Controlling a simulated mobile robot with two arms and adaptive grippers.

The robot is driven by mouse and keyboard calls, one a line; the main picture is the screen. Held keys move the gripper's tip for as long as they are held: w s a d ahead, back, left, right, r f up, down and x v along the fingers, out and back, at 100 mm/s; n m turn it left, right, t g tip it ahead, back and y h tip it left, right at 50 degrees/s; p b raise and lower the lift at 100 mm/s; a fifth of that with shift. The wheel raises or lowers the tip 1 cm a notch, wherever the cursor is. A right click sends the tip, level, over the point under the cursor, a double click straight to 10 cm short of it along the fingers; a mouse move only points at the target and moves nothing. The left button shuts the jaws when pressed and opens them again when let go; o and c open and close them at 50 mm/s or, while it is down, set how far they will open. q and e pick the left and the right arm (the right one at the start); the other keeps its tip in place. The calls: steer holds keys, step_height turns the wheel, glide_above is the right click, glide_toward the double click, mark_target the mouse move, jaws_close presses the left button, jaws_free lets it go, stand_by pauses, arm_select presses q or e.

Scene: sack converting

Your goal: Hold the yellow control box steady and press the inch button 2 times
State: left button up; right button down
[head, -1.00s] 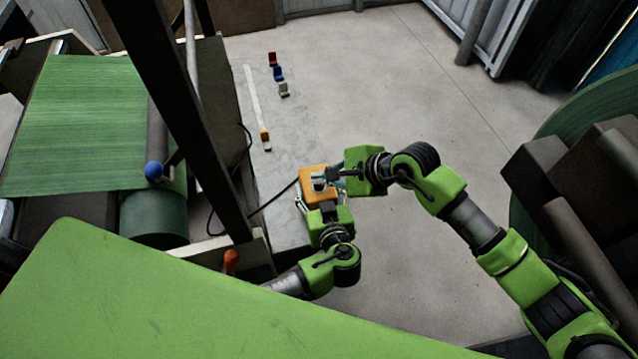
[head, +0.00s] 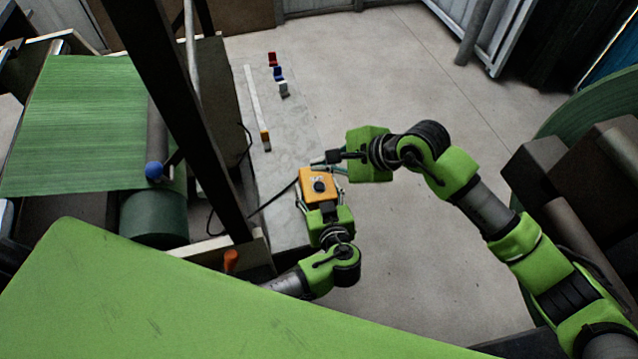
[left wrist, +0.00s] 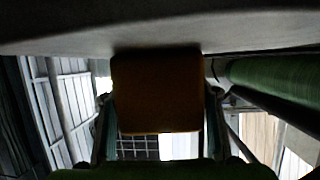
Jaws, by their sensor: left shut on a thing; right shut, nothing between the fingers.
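The yellow control box (head: 318,187) has a dark round button (head: 319,186) on its face and a black cable leading off to the left. My left gripper (head: 322,203) is shut on the box from the near side, one finger on each flank. In the left wrist view the box (left wrist: 156,92) shows dark, between the two fingers (left wrist: 156,125). My right gripper (head: 324,160) is shut and empty at the far edge of the box, apart from the button. Whether its tips touch the box I cannot tell.
A grey bench strip (head: 285,140) runs beside the machine, with red, blue and grey small blocks (head: 278,73) and a pale stick (head: 257,105). A green roll of sheet (head: 85,120) is at left. A dark post (head: 175,110) stands nearby. Open floor lies at right.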

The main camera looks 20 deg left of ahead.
stand_by(0.4)
arm_select(q)
steer(key=o, duration=1.4)
steer(key=shift+c, duration=0.2)
